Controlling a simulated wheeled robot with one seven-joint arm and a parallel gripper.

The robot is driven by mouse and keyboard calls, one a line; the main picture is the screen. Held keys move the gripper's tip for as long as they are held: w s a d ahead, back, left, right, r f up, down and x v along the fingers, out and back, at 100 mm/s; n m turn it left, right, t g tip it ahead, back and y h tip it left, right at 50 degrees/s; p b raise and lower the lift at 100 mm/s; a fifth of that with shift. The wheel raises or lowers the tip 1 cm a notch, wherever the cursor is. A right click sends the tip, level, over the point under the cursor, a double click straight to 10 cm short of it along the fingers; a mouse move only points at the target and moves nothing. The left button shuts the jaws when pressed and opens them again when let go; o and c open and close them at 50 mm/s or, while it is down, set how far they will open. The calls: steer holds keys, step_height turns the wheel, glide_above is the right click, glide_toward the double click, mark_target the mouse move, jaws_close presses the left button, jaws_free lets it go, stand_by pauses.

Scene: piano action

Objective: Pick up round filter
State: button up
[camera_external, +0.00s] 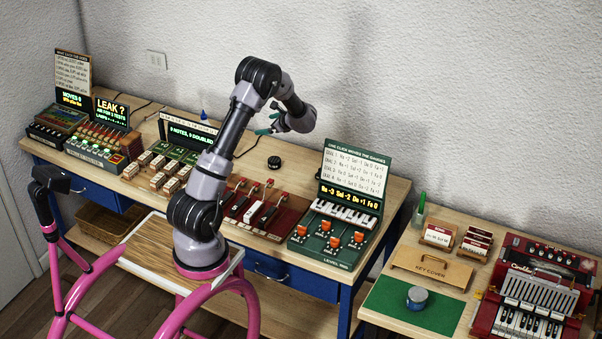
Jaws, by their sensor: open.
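A small black round piece (274,161) lies on the wooden bench top, near its back edge. A blue-grey round can-like piece (417,297) stands on a green mat on the right-hand table. I cannot tell from this view which of the two is the round filter. My gripper (266,124), with teal fingers, is open and appears empty. It hangs in the air over the back of the bench, above the black piece in the picture and far from the blue-grey one.
The wooden bench (317,165) carries several panels, blocks and a green lever box (338,205). The right table holds the green mat (450,313), a wooden key cover (432,268), card racks and a red accordion (535,300). A gap separates bench and table.

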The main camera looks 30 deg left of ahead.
mark_target(277, 161)
steer(key=w+f+m, duration=0.1)
steer(key=f, duration=0.3)
steer(key=w+f+m+t, duration=0.1)
steer(key=w+f+m, duration=0.1)
steer(key=f, duration=0.3)
steer(key=w+d+f+m+t+y, duration=0.1)
steer(key=w+f+m, duration=0.1)
steer(key=f, duration=0.3)
steer(key=shift+w+d+f, duration=0.1)
steer(key=shift+w+f, duration=0.05)
steer(key=shift+f, duration=0.05)
step_height(277, 161, down, 4)
steer(key=shift+r, duration=0.2)
step_height(277, 161, down, 3)
steer(key=shift+r, duration=0.2)
steer(key=shift+f+x, duration=0.2)
steer(key=shift+x, duration=0.9)
steer(key=shift+w+a+f, duration=0.15)
steer(key=shift+a, duration=0.2)
steer(key=c, duration=1.4)
